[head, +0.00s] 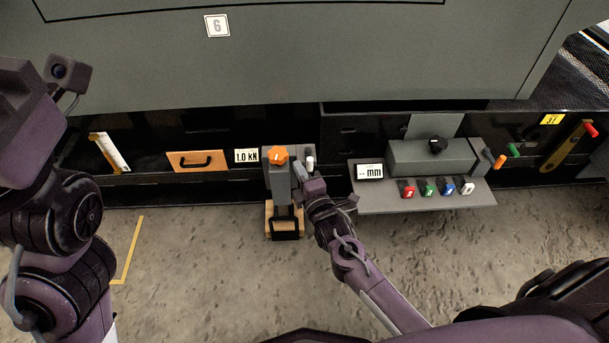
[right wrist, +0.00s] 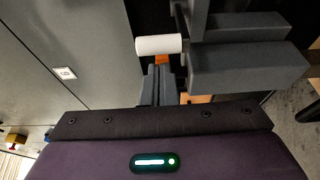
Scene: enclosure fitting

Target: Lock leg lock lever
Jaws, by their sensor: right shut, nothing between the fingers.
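The leg unit is a grey post (head: 281,187) with an orange knob (head: 278,154) on top and a wooden foot with a black handle (head: 286,229) below. A lever with a white grip (head: 310,163) sits at the post's upper right. In the right wrist view the white grip (right wrist: 159,45) lies sideways beside grey blocks (right wrist: 245,67). My right gripper (head: 306,178) is shut and empty, just beside the post and below the white grip; its fingers (right wrist: 158,80) end close to the grip. I cannot tell whether they touch. My left arm shows, but its gripper does not.
A grey shelf (head: 470,199) with several coloured switches and an mm display (head: 370,171) stands to the right. A wooden drawer front (head: 196,160) and a 1.0 kN label (head: 246,156) are to the left. A large grey panel (head: 300,60) overhangs above. The concrete floor (head: 200,250) in front is mostly clear.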

